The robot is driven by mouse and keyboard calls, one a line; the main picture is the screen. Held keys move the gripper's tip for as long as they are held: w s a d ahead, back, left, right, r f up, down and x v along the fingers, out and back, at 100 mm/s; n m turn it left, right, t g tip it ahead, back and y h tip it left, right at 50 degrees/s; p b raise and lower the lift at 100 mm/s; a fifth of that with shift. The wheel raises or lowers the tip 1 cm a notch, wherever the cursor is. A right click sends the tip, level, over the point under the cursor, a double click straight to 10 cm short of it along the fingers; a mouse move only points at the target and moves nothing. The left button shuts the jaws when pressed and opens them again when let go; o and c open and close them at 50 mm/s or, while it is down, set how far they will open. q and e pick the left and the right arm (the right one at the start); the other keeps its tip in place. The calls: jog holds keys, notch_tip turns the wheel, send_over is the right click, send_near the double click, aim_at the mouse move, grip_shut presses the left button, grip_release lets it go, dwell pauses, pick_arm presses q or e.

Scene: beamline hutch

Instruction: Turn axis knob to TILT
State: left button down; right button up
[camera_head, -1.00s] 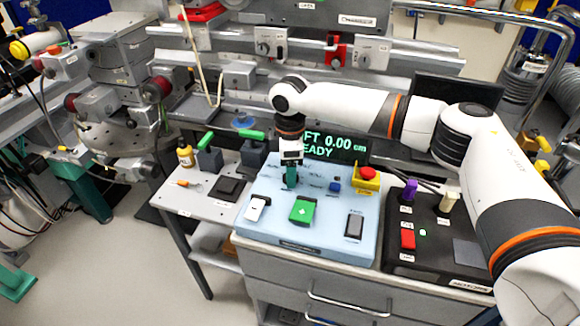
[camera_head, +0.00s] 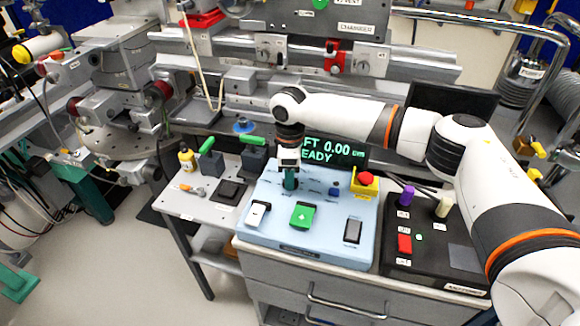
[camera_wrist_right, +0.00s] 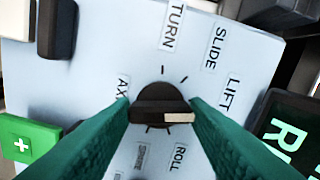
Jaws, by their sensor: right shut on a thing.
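The axis knob (camera_wrist_right: 155,104) is black and round with a raised bar and a white pointer mark. In the right wrist view it sits between the green fingers of my right gripper (camera_wrist_right: 162,112), which are shut on it. The white mark points to the right of the picture. Labels TURN, SLIDE, LIFT and ROLL surround the knob; I cannot read a TILT label. In the head view my right gripper (camera_head: 290,184) reaches down onto the pale blue control panel (camera_head: 330,244) and hides the knob. The display (camera_head: 335,152) shows "FT 0.00 cm" and "EADY", its left part hidden.
A black box (camera_head: 432,262) with purple and cream knobs stands at right. Green-handled blocks stand at left.

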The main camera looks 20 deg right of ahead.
jog(key=m+p, duration=0.2)
jog(key=p, duration=0.1)
jog(key=m+p, duration=0.2)
jog(key=p, duration=0.2)
jog(key=shift+r+m, duration=0.2)
jog(key=shift+m, duration=0.1)
jog(key=shift+f+m+p, duration=0.2)
jog(key=shift+m+p, duration=0.9)
jog(key=shift+p, duration=0.25)
jog(key=o, duration=1)
notch_tip(320, 180, up, 12)
jog(key=shift+b, duration=0.45)
jog(key=shift+f, duration=0.1)
